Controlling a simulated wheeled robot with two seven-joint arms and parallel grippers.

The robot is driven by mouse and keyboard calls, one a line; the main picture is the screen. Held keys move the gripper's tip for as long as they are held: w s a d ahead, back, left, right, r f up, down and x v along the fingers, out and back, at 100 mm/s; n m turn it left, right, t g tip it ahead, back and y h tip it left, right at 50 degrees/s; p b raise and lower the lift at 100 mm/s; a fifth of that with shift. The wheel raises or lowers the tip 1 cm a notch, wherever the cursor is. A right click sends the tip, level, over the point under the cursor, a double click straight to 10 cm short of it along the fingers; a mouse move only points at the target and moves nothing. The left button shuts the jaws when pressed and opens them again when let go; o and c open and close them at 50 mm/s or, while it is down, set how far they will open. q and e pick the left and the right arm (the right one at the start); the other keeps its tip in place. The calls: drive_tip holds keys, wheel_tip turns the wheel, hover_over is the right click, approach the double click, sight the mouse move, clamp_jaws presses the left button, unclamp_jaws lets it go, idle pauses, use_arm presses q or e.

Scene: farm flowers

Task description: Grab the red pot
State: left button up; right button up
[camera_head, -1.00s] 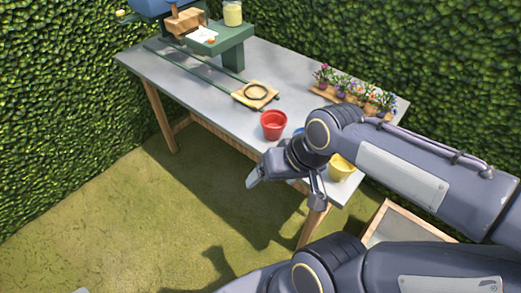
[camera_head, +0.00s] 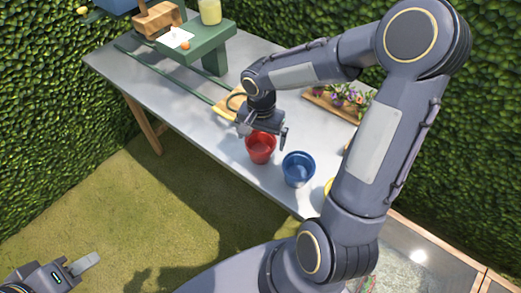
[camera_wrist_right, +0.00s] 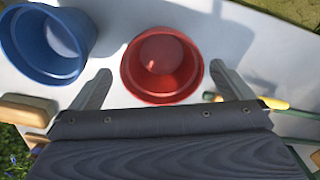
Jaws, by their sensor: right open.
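The red pot (camera_head: 261,149) stands upright near the front edge of the grey table (camera_head: 205,128). My right gripper (camera_head: 262,135) is open just above and behind it, partly covering its rim in the head view. In the right wrist view the red pot (camera_wrist_right: 162,64) sits between the two spread fingers (camera_wrist_right: 160,70), and the gripper holds nothing. My left gripper (camera_head: 80,266) is low at the left, over the grass and away from the table. Whether its jaws are open is unclear.
A blue pot (camera_head: 298,169) stands right of the red one; it also shows in the right wrist view (camera_wrist_right: 47,42). A yellow pot (camera_head: 327,187) is mostly hidden behind my arm. Flowers (camera_head: 350,97) stand at the back. A green stand (camera_head: 205,42) is at the far left.

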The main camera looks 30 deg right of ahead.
sight(261, 150)
drive_tip(key=shift+w+f, duration=0.1)
drive_tip(key=shift+f, duration=1.85)
drive_tip(key=c, duration=1)
drive_tip(key=shift+r, duration=0.1)
